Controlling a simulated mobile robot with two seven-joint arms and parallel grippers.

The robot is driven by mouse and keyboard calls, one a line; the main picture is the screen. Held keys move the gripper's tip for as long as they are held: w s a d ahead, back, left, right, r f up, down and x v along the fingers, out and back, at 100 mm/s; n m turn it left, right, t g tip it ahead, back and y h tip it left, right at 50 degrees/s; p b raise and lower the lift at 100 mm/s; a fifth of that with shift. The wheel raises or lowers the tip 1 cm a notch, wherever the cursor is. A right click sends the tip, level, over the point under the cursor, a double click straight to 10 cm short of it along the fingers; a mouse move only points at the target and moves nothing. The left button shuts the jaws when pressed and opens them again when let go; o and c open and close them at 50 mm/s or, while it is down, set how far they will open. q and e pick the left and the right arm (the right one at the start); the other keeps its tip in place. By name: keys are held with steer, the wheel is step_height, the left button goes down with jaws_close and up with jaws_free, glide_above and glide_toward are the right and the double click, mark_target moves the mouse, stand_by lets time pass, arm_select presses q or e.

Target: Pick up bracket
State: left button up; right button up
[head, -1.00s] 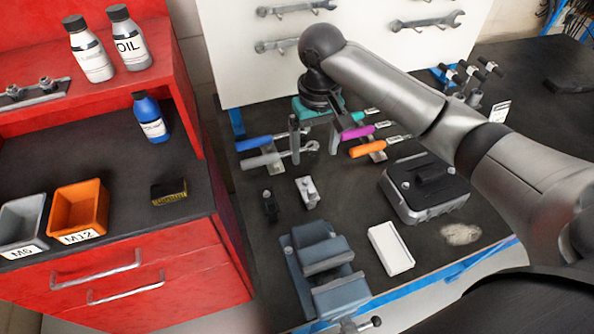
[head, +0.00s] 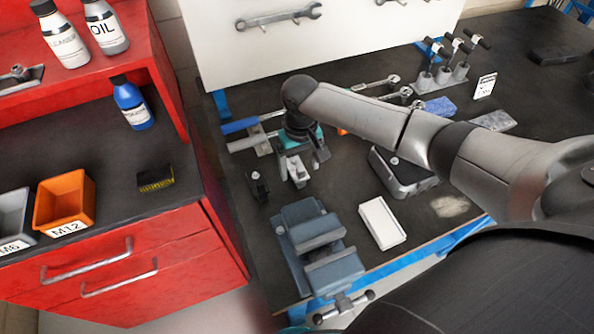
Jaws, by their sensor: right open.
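A small light-grey metal piece, which looks like the bracket (head: 298,176), stands on the dark bench behind the blue-grey vise. My right gripper (head: 304,168) points down right over it, with its jaws open. The gripper hides part of the piece, and I cannot tell whether the fingers touch it. My left gripper is not in view.
A small black fixture (head: 258,187) stands close to the left. The vise (head: 318,245) is in front, with a white box (head: 382,223) to its right. A grey case (head: 400,177) sits behind the box. Long-handled tools (head: 255,122) lie behind the gripper.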

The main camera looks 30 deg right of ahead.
steer(key=shift+f, duration=0.95)
steer(key=shift+c, duration=0.2)
jaws_close()
steer(key=shift+r, duration=0.1)
